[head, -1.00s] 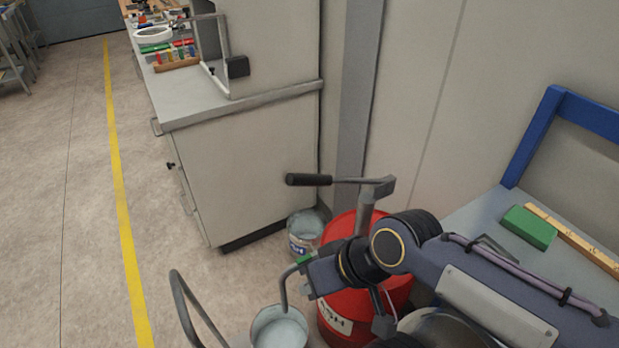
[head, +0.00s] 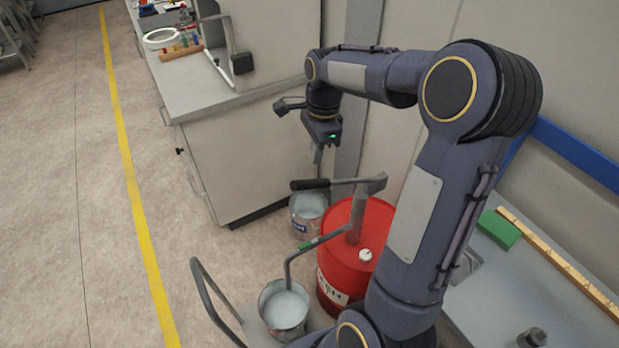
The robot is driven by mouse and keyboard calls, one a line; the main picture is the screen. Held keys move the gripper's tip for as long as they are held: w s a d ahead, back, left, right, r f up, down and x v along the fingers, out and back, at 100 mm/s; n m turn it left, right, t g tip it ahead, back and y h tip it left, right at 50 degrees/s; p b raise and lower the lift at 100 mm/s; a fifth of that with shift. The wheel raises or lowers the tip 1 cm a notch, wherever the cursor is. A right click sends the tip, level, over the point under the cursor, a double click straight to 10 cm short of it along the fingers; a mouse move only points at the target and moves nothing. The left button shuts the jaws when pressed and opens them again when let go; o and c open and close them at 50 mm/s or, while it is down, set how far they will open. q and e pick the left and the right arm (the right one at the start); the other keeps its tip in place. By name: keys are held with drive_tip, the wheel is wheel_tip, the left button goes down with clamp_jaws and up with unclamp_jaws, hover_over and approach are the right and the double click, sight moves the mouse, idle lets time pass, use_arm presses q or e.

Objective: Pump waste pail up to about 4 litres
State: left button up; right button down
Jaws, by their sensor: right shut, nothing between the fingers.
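The waste pail (head: 284,317) stands on the floor at the lower middle, with pale grey-blue liquid showing inside; its level in litres cannot be read. A red drum (head: 346,250) stands to its right, partly behind my right arm. A hand pump (head: 355,215) rises from the drum. Its lever with the black grip (head: 310,184) points left, and its grey spout (head: 290,262) hangs over the pail. My right gripper (head: 317,156) is shut and empty, pointing down just above the pump's lever and apart from it as far as I can tell. My left gripper is out of view.
A second pail (head: 308,213) with pale contents stands behind the drum beside a grey cabinet (head: 235,155). A grey bench (head: 545,285) with a green block (head: 498,229) and a wooden rule (head: 560,262) lies at the right. A curved metal handle (head: 208,295) rises left of the pail. Open floor lies left.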

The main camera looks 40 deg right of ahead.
sight(314, 181)
drive_tip(key=shift+f, duration=0.2)
drive_tip(key=f+b, duration=0.6)
drive_tip(key=shift+a+f, duration=0.35)
wheel_tip(314, 181, down, 4)
drive_tip(key=b, duration=0.3)
drive_tip(key=shift+f, duration=0.25)
drive_tip(key=shift+r, duration=0.1)
idle(0.3)
